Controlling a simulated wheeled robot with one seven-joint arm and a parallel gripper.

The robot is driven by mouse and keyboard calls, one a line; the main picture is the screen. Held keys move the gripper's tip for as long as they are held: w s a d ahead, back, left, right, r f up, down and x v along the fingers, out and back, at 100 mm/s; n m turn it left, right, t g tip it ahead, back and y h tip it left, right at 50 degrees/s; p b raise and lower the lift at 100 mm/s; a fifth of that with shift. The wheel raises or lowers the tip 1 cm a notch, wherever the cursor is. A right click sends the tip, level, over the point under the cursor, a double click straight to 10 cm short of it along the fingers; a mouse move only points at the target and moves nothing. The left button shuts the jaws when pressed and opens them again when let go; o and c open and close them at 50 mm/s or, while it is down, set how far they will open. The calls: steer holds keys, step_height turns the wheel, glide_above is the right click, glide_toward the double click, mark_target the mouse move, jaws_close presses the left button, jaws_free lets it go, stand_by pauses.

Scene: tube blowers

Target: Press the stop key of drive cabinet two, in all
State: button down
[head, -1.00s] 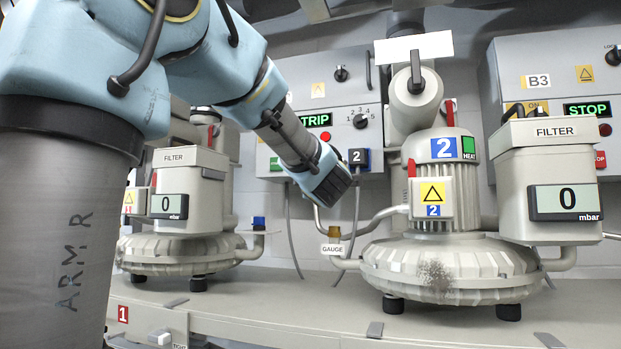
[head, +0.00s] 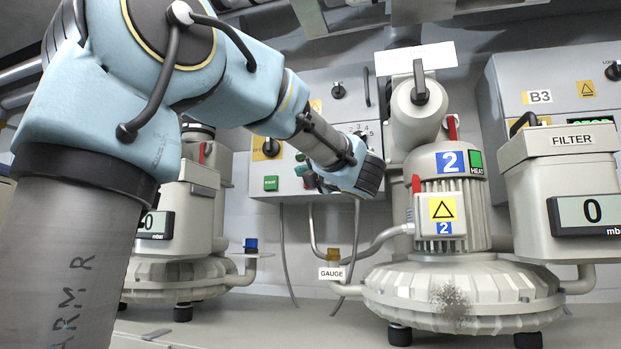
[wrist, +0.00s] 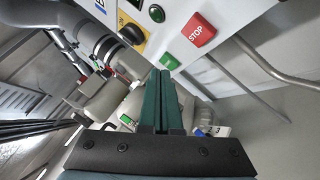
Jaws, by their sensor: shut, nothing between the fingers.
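A grey drive cabinet (head: 292,106) hangs on the wall behind the arm in the head view. I cannot read a cabinet number on it now. Its red STOP key (wrist: 198,30) shows plainly in the wrist view, unobstructed. A green key (wrist: 170,61) sits beside it, and this also shows in the head view (head: 271,183). My gripper (wrist: 159,74) is shut and empty, its dark green fingers together. In the wrist view the fingertips appear just below the green key, with the STOP key up and to the right. I see no contact with either key.
A black rotary switch (wrist: 131,33) on a yellow plate sits left of the keys. Blower 2 (head: 450,205) and its filter box (head: 560,185) stand at right in the head view. A GAUGE tag (head: 331,273) and thin pipes are below the cabinet.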

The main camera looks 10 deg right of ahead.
steer(key=w+d+p, duration=0.2)
steer(key=w+d, duration=0.1)
steer(key=w, duration=0.2)
steer(key=shift+w, duration=0.35)
steer(key=shift+d, duration=0.1)
stand_by(1.7)
steer(key=shift+w+d, duration=0.2)
steer(key=shift+w, duration=0.2)
steer(key=shift+w+d, duration=0.2)
steer(key=shift+w, duration=0.15)
stand_by(0.7)
steer(key=shift+s+a+b, duration=0.1)
steer(key=shift+s+b, duration=0.05)
steer(key=shift+b, duration=0.25)
steer(key=shift+s+a+b, duration=0.35)
steer(key=shift+s+b, duration=0.25)
